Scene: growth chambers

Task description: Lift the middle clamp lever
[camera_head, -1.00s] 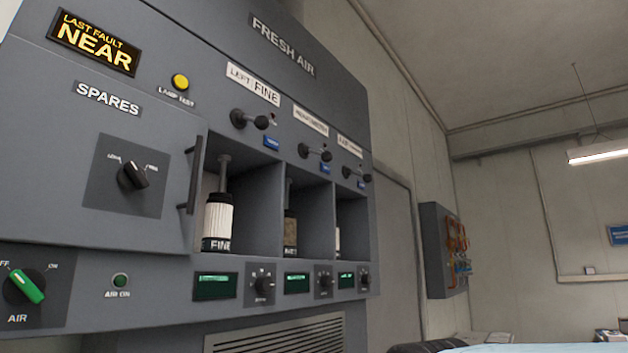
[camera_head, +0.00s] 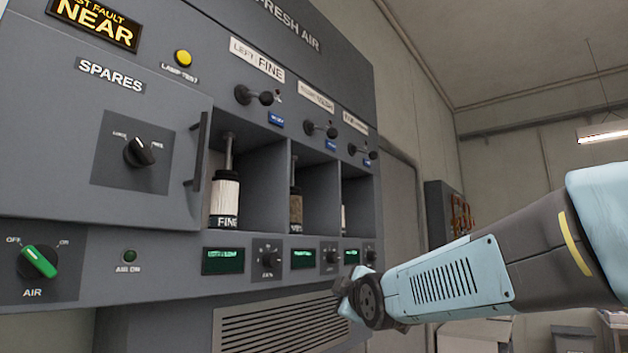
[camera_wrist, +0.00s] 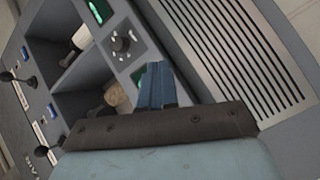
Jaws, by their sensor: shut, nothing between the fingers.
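The middle clamp lever (camera_head: 321,130) is a black knobbed handle above the middle bay, with a white label over it. Similar levers sit above the left bay (camera_head: 254,96) and the right bay (camera_head: 363,151). The middle bay holds a brownish filter cartridge (camera_head: 296,207); it also shows in the wrist view (camera_wrist: 116,97). My gripper (camera_wrist: 156,72) shows in the wrist view as blue fingers close together, in front of the panel near a knob and the grille, apart from the levers. In the head view my arm reaches in from the right; the fingers are not clearly visible there.
The grey cabinet (camera_head: 150,235) carries the SPARES door, whose vertical handle (camera_head: 197,150) sticks out left of the bays. Small displays and knobs (camera_head: 267,258) line the panel below. A vent grille (camera_head: 285,325) lies under them. A wall box (camera_head: 447,212) stands behind at right.

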